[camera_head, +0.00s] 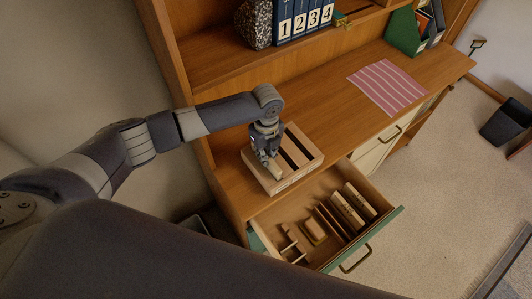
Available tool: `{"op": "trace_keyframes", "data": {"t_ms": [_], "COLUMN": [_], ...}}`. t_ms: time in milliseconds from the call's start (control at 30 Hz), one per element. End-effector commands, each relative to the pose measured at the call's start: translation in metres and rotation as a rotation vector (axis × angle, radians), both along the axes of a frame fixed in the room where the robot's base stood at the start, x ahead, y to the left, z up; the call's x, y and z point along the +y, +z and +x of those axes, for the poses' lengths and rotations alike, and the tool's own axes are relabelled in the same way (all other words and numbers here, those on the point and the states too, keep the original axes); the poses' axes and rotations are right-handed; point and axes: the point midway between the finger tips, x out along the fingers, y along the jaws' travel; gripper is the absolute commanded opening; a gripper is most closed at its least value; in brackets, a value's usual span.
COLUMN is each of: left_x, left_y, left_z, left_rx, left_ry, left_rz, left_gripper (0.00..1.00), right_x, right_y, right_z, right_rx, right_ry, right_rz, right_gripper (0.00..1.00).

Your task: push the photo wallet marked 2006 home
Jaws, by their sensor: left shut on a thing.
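A pale wooden box (305,153) with dark slots in its top stands on the desk top, near the left end above the open drawer. My left gripper (272,172) points down over the left part of this box. It is shut on a thin tan thing, which appears to be the photo wallet, at the box's left slot. The fingers cover most of the wallet, so I cannot read 2006 on it or tell how deep it sits. There is small lettering on the box's front, too small to read. My right gripper is not in view.
An open drawer (388,226) with a green front juts out below the box, holding several upright tan pieces. A pink striped cloth (387,86) lies on the desk (335,112). Numbered blue binders (300,24) and a speckled block (254,22) stand on the shelf behind.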

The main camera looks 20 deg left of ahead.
Motion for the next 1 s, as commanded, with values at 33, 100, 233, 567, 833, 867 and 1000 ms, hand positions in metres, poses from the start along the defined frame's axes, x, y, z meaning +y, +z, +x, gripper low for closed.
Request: {"op": "trace_keyframes", "data": {"t_ms": [33,100,233,567,833,867,1000], "left_x": [0.000,0.000,0.000,0.000,-0.001,0.000,0.000], "left_y": [0.000,0.000,0.000,0.004,0.050,0.057,0.086], "left_z": [0.000,0.000,0.000,0.000,0.002,0.002,0.002], "left_rx": [-0.001,-0.001,-0.001,-0.002,-0.005,-0.004,-0.004], "left_ry": [0.000,0.000,0.000,0.000,-0.001,-0.001,-0.001], "left_rz": [-0.001,-0.001,-0.001,-0.001,-0.002,-0.001,-0.001], "left_gripper": [0.00,0.22,0.36,0.36,0.36,0.36,0.36], "right_x": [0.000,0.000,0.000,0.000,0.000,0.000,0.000], "right_y": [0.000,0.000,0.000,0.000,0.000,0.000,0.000], "right_z": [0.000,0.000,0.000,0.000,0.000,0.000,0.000], "right_rx": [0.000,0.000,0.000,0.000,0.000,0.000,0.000], "right_ry": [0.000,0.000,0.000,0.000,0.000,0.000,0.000], "right_rz": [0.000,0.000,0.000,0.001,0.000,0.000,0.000], "right_gripper": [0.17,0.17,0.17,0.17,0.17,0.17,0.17]}}
